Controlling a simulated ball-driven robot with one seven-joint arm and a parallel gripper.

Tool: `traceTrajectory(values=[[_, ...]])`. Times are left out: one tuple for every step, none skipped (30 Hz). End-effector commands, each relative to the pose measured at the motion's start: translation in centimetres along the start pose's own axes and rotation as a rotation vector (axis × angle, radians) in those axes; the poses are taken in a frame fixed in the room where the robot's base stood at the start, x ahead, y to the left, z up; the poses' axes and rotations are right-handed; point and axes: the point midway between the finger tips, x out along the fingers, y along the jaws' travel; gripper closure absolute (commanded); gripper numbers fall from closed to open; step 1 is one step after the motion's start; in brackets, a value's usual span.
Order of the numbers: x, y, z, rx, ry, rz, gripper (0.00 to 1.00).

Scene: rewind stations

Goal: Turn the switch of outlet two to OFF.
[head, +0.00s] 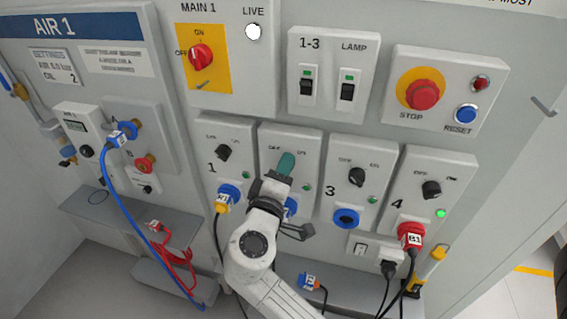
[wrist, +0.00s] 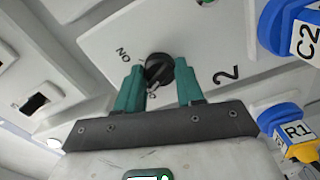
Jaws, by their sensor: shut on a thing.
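Outlet two's panel (head: 270,138) is the second from left in the lower row in the head view. Its OFF and ON labels show along the top. My gripper (head: 287,162) reaches up to it and hides the switch there. In the wrist view, the outlet two switch (wrist: 158,69) is a round black knob between the green fingers of my gripper (wrist: 159,66). The fingers are shut on it from both sides. The ON label is left of the knob; the other label is mostly hidden. The knob's exact pointing is hard to tell.
Outlet one (head: 223,152) and outlet three (head: 357,175) have similar knobs close on either side. Outlet four (head: 431,189) has a bright green lamp. Blue plug C2 (wrist: 306,38) and yellow plug R1 (wrist: 298,143) stick out nearby. The red STOP button (head: 422,94) is above right.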

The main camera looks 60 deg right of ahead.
Motion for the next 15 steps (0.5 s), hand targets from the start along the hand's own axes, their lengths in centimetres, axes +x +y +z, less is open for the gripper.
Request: traceTrajectory(values=[[-0.05,0.22,-0.18,-0.038,0.003,-0.002,0.93],[-0.05,0.20,-0.17,-0.061,0.003,-0.002,0.93],[-0.06,0.19,-0.16,-0.088,0.003,-0.002,0.93],[-0.06,0.18,-0.16,-0.108,0.003,-0.002,0.93],[-0.06,0.17,-0.15,-0.126,0.003,-0.002,0.93],[-0.06,0.14,-0.14,-0.150,0.003,-0.002,0.93],[-0.06,0.12,-0.14,-0.166,0.003,-0.002,0.93],[-0.06,0.09,-0.13,-0.182,0.003,-0.002,0.93],[-0.06,0.07,-0.13,-0.199,0.003,-0.001,0.93],[-0.06,0.05,-0.13,-0.212,0.003,-0.001,0.93],[-0.06,0.04,-0.12,-0.224,0.003,-0.001,0.93],[-0.07,0.02,-0.12,-0.236,0.004,-0.001,0.93],[-0.07,0.01,-0.12,-0.244,0.004,-0.001,0.93],[-0.07,0.00,-0.12,-0.252,0.004,-0.001,0.93],[-0.07,-0.02,-0.12,-0.262,0.004,-0.001,0.93]])
